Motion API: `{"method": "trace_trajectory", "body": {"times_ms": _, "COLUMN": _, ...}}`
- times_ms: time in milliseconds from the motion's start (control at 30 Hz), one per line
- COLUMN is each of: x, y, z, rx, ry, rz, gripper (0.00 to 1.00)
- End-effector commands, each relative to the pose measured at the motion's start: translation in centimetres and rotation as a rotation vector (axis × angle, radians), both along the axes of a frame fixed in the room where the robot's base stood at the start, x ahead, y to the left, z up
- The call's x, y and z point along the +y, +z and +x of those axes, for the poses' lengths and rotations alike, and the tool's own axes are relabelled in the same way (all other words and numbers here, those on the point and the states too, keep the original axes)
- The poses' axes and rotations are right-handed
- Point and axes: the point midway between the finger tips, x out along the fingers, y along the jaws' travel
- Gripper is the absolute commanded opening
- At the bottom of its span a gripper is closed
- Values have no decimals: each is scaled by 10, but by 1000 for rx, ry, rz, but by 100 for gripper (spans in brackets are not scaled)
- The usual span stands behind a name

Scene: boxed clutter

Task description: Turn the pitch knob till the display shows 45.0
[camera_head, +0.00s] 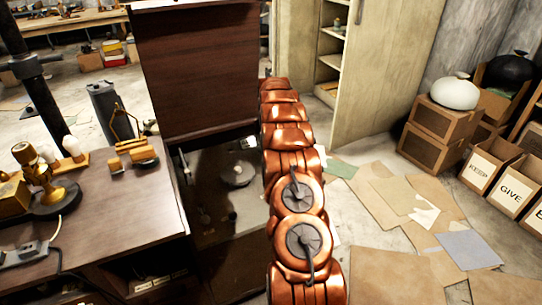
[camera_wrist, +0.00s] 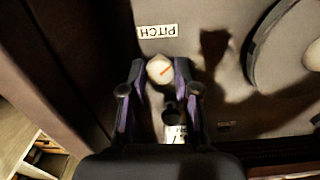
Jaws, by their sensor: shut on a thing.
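My gripper (camera_wrist: 159,77) is shut on the knob, with one dark purple-edged finger on each side. A small white label (camera_wrist: 175,133) lies between the fingers, partly covered. I see no readable display number in either view. In the head view my copper arm hides my gripper and the knob.
A turntable platter (camera_wrist: 290,48) is at the right of the wrist view; the turntable also shows in the head view (camera_head: 238,175), inside a dark cabinet with a raised lid (camera_head: 197,70). A cluttered desk (camera_head: 120,225) stands left. Papers and cardboard cover the floor right.

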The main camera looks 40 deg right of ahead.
Motion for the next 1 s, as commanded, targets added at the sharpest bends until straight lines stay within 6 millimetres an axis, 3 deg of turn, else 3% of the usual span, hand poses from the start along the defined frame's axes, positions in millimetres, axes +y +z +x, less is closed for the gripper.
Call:
{"method": "trace_trajectory", "body": {"times_ms": 500, "x": 0, "y": 1, "z": 1, "rx": -1, "ry": -378, "rz": 0, "gripper": 0}}
{"method": "trace_trajectory", "body": {"times_ms": 1000, "x": 0, "y": 1, "z": 1, "rx": -2, "ry": -475, "rz": -1, "gripper": 0}}
